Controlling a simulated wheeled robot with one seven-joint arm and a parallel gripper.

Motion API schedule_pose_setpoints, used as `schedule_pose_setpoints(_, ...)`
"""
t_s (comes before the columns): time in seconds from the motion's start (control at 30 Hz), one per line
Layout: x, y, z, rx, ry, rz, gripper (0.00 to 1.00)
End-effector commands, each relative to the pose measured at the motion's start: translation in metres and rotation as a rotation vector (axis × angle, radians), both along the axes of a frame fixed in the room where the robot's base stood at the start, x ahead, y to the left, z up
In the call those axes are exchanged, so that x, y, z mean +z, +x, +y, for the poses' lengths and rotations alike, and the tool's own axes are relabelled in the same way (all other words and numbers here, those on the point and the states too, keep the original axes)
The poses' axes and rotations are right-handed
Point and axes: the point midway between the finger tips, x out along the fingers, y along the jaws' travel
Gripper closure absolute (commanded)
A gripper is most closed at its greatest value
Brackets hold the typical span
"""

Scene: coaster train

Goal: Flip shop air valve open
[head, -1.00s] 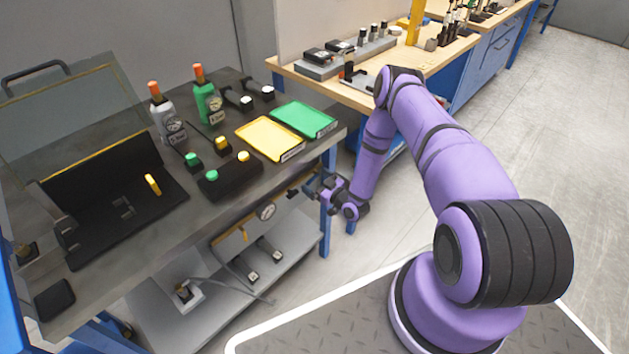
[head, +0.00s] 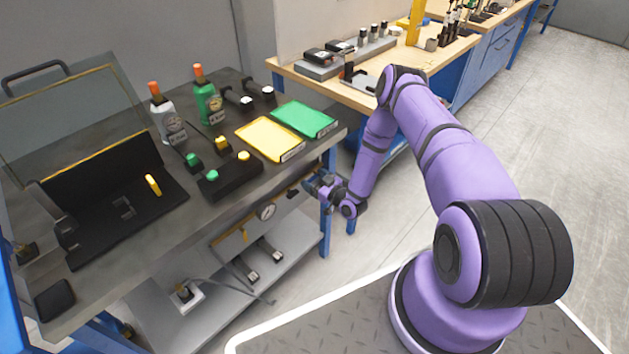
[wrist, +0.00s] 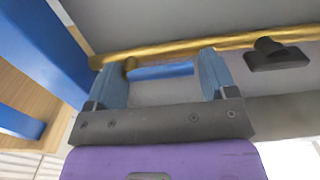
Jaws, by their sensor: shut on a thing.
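The shop air valve shows in the wrist view as a blue lever (wrist: 165,71) with a brass stub (wrist: 130,64) at its left end, under a brass pipe (wrist: 230,41). My gripper (wrist: 163,66) has one blue-grey finger at each end of the lever and is shut on it. In the head view my gripper (head: 318,186) is at the right front corner of the dark bench, just below the top. The lever is hidden there by the gripper.
A blue bench leg (wrist: 62,50) stands close on the left. The floor to the right is clear.

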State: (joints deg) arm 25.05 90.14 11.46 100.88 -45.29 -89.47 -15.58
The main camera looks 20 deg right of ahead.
Motion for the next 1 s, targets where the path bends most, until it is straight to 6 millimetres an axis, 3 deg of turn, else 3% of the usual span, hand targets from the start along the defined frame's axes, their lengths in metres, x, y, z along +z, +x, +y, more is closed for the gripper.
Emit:
schedule_pose_setpoints(0.23, 0.0, -0.001, 0.0, 0.0, 0.011, 0.005, 0.46)
schedule_pose_setpoints(0.27, 0.0, -0.001, 0.0, 0.0, 0.011, 0.005, 0.2)
schedule_pose_setpoints(0.33, 0.0, -0.001, 0.0, 0.0, 0.011, 0.005, 0.04)
schedule_pose_setpoints(0.37, 0.0, -0.001, 0.0, 0.0, 0.011, 0.005, 0.0)
schedule_pose_setpoints(0.67, 0.0, -0.004, -0.002, -0.001, 0.01, 0.006, 0.0)
schedule_pose_setpoints(1.0, 0.0, -0.055, -0.022, -0.001, 0.012, 0.008, 0.0)
